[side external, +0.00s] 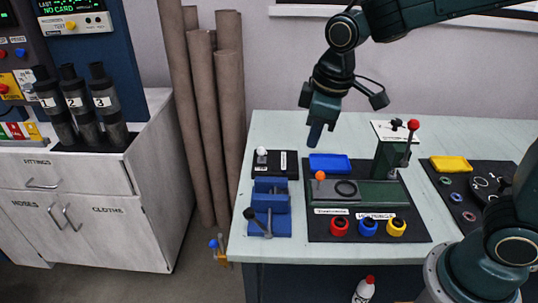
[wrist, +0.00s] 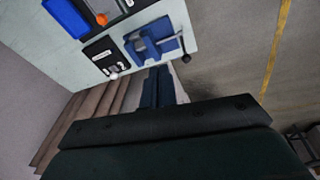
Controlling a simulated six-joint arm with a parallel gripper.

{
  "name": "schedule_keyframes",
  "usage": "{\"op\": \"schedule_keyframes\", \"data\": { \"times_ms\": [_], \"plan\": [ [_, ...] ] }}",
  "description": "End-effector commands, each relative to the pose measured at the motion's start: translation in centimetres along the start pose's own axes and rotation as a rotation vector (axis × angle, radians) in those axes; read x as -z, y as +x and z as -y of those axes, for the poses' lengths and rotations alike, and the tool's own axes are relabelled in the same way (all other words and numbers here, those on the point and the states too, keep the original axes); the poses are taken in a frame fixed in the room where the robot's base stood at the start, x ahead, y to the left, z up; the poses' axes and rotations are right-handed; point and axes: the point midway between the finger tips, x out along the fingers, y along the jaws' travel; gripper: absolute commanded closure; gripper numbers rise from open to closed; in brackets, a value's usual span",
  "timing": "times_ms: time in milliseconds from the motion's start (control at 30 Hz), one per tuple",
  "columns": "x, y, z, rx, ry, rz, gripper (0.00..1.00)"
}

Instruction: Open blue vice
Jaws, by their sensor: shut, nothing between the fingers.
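The blue vice (side external: 268,207) stands at the left front edge of the table, with a dark lever handle ending in a black ball (side external: 250,213). The vice also shows in the wrist view (wrist: 152,40), where its handle reaches to the right. I cannot tell from these frames how far apart its jaws are. My gripper (side external: 314,135) hangs pointing down above the back of the table, apart from the vice, behind and to the right of it. In the wrist view its blue fingers (wrist: 157,85) are together, with nothing between them.
A black block with a white knob (side external: 275,163) sits just behind the vice. To the right are a blue tray (side external: 330,163), a press with a red-knobbed lever (side external: 391,155), and red, blue and yellow rings (side external: 368,227). Brown tubes (side external: 213,110) lean left of the table.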

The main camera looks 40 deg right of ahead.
Motion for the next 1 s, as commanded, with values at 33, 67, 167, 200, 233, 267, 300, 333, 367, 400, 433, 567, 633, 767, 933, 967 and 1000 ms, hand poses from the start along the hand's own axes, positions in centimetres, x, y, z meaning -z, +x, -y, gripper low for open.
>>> {"op": "schedule_keyframes", "data": {
  "times_ms": [33,67,167,200,233,267,300,333,367,400,433,567,633,767,933,967,1000],
  "plan": [
    [0.1,0.5,0.0,0.007,-0.069,-0.001,1.00],
    [0.1,0.8,0.0,0.011,-0.115,-0.004,1.00],
    [0.3,1.6,-0.1,0.023,-0.268,-0.014,1.00],
    [0.4,1.9,-0.1,0.028,-0.328,-0.018,1.00],
    [0.4,2.2,-0.1,0.033,-0.374,-0.021,1.00],
    [0.5,2.4,0.0,0.036,-0.420,-0.025,1.00],
    [0.6,2.8,0.0,0.041,-0.480,-0.031,1.00],
    [0.6,3.0,0.0,0.044,-0.525,-0.035,1.00],
    [0.6,3.2,0.0,0.048,-0.570,-0.040,1.00],
    [0.7,3.6,0.0,0.052,-0.630,-0.047,1.00],
    [0.8,3.8,0.0,0.054,-0.674,-0.052,1.00],
    [0.9,4.8,0.1,0.066,-0.868,-0.079,1.00],
    [1.0,5.4,0.1,0.070,-0.971,-0.096,1.00],
    [1.2,6.4,0.3,0.076,-1.161,-0.129,1.00],
    [1.3,7.6,0.5,0.076,-1.405,-0.180,1.00],
    [1.3,7.8,0.6,0.075,-1.448,-0.190,1.00],
    [1.4,8.1,0.6,0.071,-1.503,-0.203,1.00]
  ]
}}
